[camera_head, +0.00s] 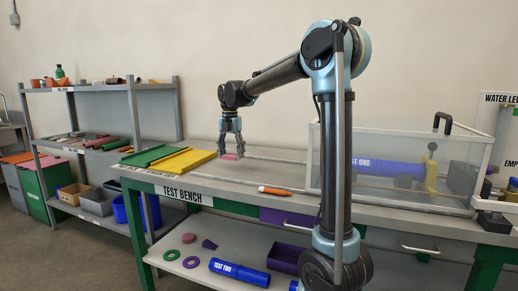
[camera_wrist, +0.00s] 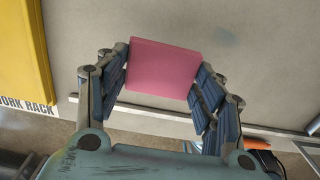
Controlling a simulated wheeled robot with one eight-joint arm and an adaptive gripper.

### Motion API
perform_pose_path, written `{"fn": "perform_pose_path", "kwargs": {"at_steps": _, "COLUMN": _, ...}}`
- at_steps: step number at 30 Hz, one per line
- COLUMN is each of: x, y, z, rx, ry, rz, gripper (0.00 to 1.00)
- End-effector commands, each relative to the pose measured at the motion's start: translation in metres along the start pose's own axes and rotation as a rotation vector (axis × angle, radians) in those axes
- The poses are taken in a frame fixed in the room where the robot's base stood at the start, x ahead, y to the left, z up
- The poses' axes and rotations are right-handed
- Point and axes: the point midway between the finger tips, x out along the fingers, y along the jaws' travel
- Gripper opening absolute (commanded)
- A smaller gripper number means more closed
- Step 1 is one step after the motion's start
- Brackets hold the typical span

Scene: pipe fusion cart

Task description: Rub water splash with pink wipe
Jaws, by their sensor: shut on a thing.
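The pink wipe (camera_head: 229,157) is a small pink block in the jaws of my gripper (camera_head: 231,151), low over the test bench (camera_head: 265,174) or touching it; I cannot tell which. In the wrist view the pink wipe (camera_wrist: 162,68) sits squarely between the two blue-padded fingers of my gripper (camera_wrist: 162,62), which are shut on its sides. A faint darker patch (camera_wrist: 230,38) shows on the grey bench top above and right of the wipe in the wrist view. It may be the water splash; I cannot be sure.
Yellow (camera_head: 185,161) and green (camera_head: 152,155) boards lie left of my gripper. An orange marker-like item (camera_head: 274,190) lies near the front edge. A clear tank (camera_head: 400,150) with a blue cylinder stands at the right. The bench top around the gripper is mostly clear.

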Motion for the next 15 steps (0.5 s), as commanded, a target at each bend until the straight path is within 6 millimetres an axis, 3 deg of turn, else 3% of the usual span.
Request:
{"fn": "perform_pose_path", "kwargs": {"at_steps": 6, "x": -0.019, "y": 0.001, "z": 0.000, "rx": -0.001, "ry": 0.000, "rz": 0.000, "gripper": 0.36}}
{"fn": "perform_pose_path", "kwargs": {"at_steps": 15, "x": -0.028, "y": 0.001, "z": -0.001, "rx": -0.002, "ry": 0.000, "rz": 0.000, "gripper": 0.36}}
